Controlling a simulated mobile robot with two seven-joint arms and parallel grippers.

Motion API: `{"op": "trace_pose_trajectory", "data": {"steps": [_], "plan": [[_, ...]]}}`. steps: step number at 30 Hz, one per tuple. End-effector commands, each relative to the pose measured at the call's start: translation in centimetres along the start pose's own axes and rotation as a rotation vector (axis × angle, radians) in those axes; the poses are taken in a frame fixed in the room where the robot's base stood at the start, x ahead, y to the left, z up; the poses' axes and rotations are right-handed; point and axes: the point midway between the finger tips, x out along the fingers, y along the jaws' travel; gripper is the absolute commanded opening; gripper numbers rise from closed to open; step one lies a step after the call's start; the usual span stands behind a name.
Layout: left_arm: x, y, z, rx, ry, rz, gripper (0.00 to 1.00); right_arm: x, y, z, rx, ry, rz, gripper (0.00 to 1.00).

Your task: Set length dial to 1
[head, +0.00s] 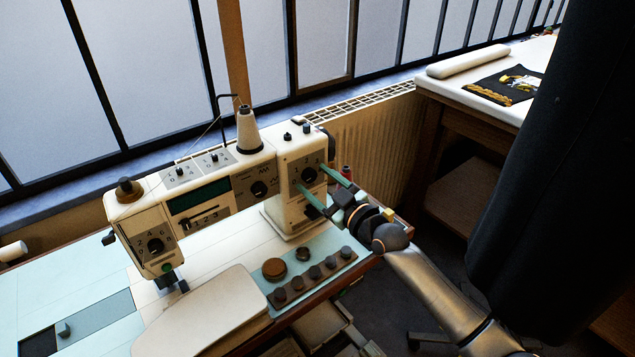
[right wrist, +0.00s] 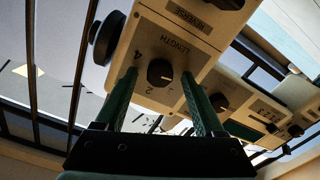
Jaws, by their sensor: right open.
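The cream sewing machine (head: 258,160) stands on the table. Its length dial (head: 308,176) is a dark round knob on the right end of the machine. In the right wrist view the length dial (right wrist: 160,72) sits under the word LENGTH, with the numerals 4 and 2 readable beside it. Its pointer setting is too small to read. My right gripper (head: 314,178) is open, its two green fingers reaching to either side of the dial. In the right wrist view the right gripper (right wrist: 161,80) shows a gap between each finger and the knob. My left gripper is not in view.
Other dials are on the machine, including a left dial (head: 155,245) and a middle dial (head: 258,188). A thread cone (head: 247,130) stands on top. A teal tray (head: 325,262) with several dark knobs lies in front. A side table (head: 470,90) stands at right.

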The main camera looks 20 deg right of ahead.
Motion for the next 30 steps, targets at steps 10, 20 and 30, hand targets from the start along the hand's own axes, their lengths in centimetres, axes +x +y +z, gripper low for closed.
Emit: {"op": "trace_pose_trajectory", "data": {"steps": [10,20,30], "plan": [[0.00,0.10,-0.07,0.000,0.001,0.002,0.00,0.01,-0.01,0.01,0.000,0.000,0.000,0.57],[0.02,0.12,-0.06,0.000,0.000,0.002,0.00,-0.01,0.00,0.03,0.000,0.000,0.000,0.20],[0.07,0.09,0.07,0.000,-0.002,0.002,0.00,-0.02,0.01,0.05,0.000,-0.001,0.000,0.00]]}}
